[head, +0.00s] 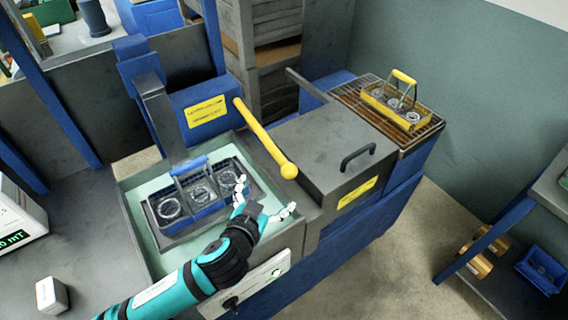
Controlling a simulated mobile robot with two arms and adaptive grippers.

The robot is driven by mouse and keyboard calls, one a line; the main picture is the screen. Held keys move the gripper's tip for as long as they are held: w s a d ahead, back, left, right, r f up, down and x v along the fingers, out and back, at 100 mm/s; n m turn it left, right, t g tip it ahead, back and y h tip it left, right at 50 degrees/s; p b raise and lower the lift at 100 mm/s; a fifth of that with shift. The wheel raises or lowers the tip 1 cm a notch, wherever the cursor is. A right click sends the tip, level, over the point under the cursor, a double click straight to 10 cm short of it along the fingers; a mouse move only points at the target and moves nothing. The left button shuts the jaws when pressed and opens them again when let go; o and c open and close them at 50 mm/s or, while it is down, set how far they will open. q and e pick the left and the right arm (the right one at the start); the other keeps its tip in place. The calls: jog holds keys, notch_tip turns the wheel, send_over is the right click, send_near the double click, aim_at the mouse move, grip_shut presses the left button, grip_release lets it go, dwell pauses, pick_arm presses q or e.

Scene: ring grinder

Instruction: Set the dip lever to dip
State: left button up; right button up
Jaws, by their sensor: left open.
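The yellow dip lever (262,135) slopes from the blue housing with the yellow label down to a round knob (288,170) near the tank's right rim. My left gripper (267,194) is open, its white fingertips spread, just below and in front of the knob. A gap shows between the fingers and the knob, though depth is hard to judge. A basket with a blue handle (189,166) and several round parts sits in the tank (146,240) of pale green liquid, partly behind my gripper. My right gripper is not in view.
A grey lidded box with a black handle (357,157) stands right of the lever. Beyond it, a yellow basket (397,104) rests on a rusty grate (431,128). A white panel with a black knob (231,303) is at the tank's front.

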pick_arm(q)
send_near(282, 170)
jog(key=w, duration=0.2)
jog(key=x, duration=0.3)
jog(key=p+x, duration=0.1)
jog(key=x, duration=0.2)
jog(key=shift+d+f, duration=0.2)
jog(key=shift+f, duration=0.25)
jog(key=shift+p+x, duration=0.3)
jog(key=shift+x, duration=0.7)
jog(key=shift+w+d+f, duration=0.15)
jog(key=shift+w+f, duration=0.1)
jog(key=shift+w, duration=0.15)
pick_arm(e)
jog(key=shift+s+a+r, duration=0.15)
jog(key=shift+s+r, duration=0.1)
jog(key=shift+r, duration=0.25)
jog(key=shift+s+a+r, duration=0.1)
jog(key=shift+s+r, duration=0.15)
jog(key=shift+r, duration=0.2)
pick_arm(q)
jog(key=shift+c, duration=0.4)
